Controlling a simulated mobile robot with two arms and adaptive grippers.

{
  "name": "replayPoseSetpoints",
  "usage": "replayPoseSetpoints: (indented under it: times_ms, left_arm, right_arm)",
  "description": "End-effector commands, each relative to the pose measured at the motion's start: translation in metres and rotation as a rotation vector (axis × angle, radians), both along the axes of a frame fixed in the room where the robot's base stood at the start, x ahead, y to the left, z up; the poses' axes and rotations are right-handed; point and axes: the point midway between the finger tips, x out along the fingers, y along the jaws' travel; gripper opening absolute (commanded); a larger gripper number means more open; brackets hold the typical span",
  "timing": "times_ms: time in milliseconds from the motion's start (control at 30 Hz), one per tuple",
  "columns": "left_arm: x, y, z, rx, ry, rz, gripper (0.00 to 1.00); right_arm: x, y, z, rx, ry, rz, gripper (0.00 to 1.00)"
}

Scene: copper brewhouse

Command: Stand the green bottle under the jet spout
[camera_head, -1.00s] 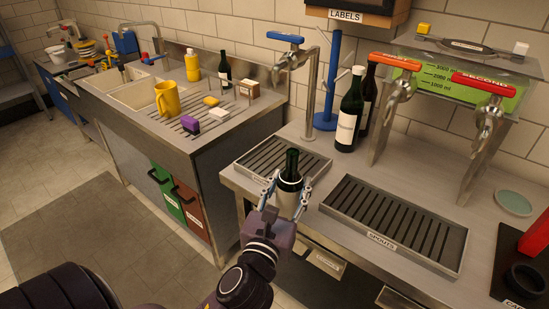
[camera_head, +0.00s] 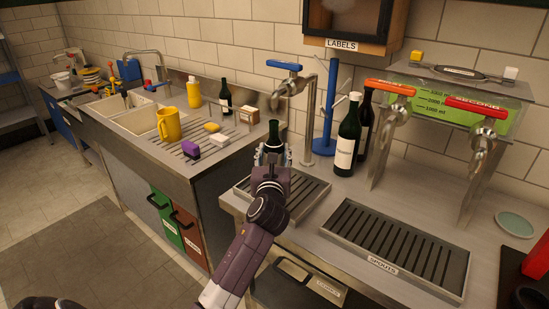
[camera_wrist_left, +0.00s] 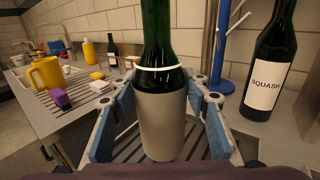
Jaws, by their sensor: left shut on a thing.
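The green bottle (camera_head: 273,133) is dark, with a pale grey sleeve on its lower body, and is upright. My left gripper (camera_head: 272,158) is shut on it; in the left wrist view the blue-padded fingers flank the bottle (camera_wrist_left: 162,110). A blue-handled tap (camera_head: 290,82), apparently the jet spout, rises behind a slatted drip tray (camera_head: 312,197). In the head view the bottle's mouth appears just below the tap's nozzle. The bottle is over the tray; whether its base touches the slats is hidden. My right gripper is out of view.
A squash bottle (camera_head: 347,138) and another dark bottle stand right of the tap, near a blue stand (camera_head: 327,125). A second tray marked SPOUTS (camera_head: 385,265) lies to the right, below red and orange taps. The sink counter (camera_head: 185,165) with a yellow jug (camera_head: 169,126) is left.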

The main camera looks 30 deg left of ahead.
Motion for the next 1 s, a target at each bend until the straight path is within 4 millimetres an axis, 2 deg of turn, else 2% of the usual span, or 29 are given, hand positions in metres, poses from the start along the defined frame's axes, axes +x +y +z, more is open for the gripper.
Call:
replayPoseSetpoints:
  times_ms: [100, 200, 467, 867, 900, 1000]
  left_arm:
    - [0.015, 0.008, 0.001, 0.001, -0.002, -0.001, 0.11]
    - [0.02, 0.011, 0.001, 0.002, -0.003, -0.002, 0.11]
    - [0.021, 0.011, -0.032, -0.002, 0.0, -0.002, 0.11]
    - [0.021, 0.012, -0.037, 0.002, -0.001, -0.002, 0.11]
    - [0.021, 0.012, -0.039, 0.001, 0.001, -0.002, 0.43]
    - [0.021, 0.012, -0.038, 0.001, 0.001, -0.002, 0.54]
  right_arm:
    - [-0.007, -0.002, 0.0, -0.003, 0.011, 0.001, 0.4]
    - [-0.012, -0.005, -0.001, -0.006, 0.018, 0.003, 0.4]
    - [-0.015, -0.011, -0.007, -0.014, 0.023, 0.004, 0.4]
    - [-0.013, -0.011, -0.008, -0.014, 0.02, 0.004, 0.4]
    - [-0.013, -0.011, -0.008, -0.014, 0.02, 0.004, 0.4]
    - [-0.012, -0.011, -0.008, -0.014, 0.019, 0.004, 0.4]
